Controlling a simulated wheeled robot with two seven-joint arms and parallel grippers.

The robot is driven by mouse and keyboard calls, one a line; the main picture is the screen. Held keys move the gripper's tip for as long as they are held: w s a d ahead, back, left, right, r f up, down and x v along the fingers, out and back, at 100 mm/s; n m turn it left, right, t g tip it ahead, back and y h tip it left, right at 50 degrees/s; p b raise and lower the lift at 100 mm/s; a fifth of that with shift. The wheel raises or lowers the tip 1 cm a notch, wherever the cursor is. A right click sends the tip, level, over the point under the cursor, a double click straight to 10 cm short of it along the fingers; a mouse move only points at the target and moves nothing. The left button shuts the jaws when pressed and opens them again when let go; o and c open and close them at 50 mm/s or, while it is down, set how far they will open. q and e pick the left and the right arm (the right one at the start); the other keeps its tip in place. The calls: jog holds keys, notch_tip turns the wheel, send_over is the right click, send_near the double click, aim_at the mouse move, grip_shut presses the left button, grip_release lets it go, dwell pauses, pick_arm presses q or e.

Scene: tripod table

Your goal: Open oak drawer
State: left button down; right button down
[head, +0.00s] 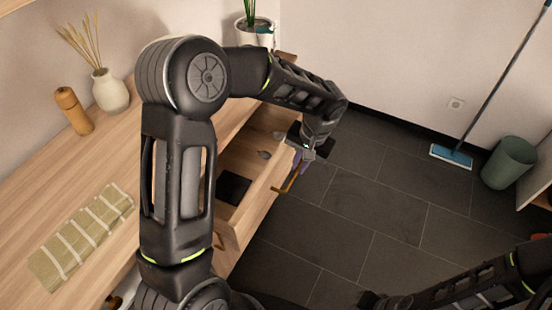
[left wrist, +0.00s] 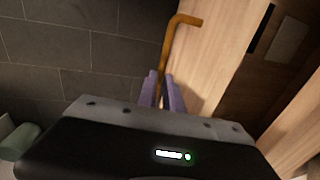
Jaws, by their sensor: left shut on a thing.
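The oak drawer (head: 236,228) stands open below the wooden top, and its inside shows. It holds a dark flat item (head: 233,188) and small spoon-like items (head: 264,154). A brass bar handle (head: 287,186) is on its front; it also shows in the left wrist view (left wrist: 168,45). My left gripper (head: 299,165) is at the far end of the handle, its purple fingers shut on the bar. In the left wrist view the fingers (left wrist: 162,92) close around the handle's lower part, beside the drawer front (left wrist: 215,50). My right arm shows at the lower right; its fingertips are not clear.
On the wooden top (head: 130,165) are a striped cloth (head: 82,235), a wooden mill (head: 73,110), a white vase (head: 110,92) and a potted plant (head: 254,32). A mop (head: 451,156) and green bin (head: 508,163) stand far right. The dark tiled floor before the drawer is clear.

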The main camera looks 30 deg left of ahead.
pick_arm(q)
jog(key=d+b, duration=0.1)
jog(key=d, duration=0.8)
jog(key=shift+w, duration=0.1)
jog(key=c, duration=1.5)
grip_release()
jog(key=shift+d+r, duration=0.1)
notch_tip(320, 180, up, 8)
jog(key=d, duration=0.1)
jog(key=shift+d+f, duration=0.2)
jog(key=shift+f, duration=0.05)
